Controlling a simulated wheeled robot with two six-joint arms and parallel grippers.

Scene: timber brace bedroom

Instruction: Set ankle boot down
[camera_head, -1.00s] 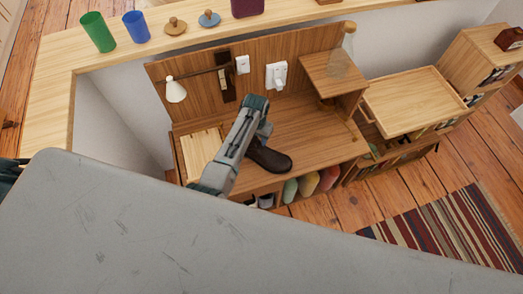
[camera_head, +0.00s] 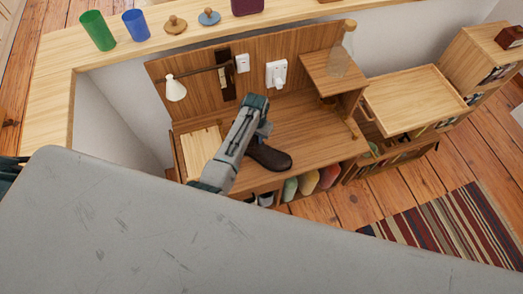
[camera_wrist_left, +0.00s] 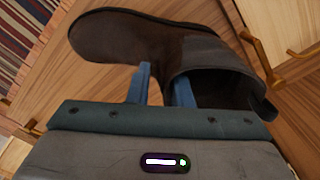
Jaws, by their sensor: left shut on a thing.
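A dark brown ankle boot (camera_head: 270,158) is at the wooden bench top (camera_head: 310,140), its toe pointing right in the head view. Whether its sole touches the wood cannot be told. My left gripper (camera_head: 262,122) is above the boot and hides most of its shaft. In the left wrist view the boot (camera_wrist_left: 130,38) fills the upper middle, its open top facing the camera. The blue fingers of the left gripper (camera_wrist_left: 163,88) are shut on the boot's shaft, one finger reaching into the opening. My right gripper does not show.
A pale wood panel (camera_head: 202,150) lies left of the boot. A raised shelf (camera_head: 327,72) with a glass bottle (camera_head: 343,58) stands to the right. A white lamp (camera_head: 175,88) hangs from the back board. The bench top is clear right of the boot.

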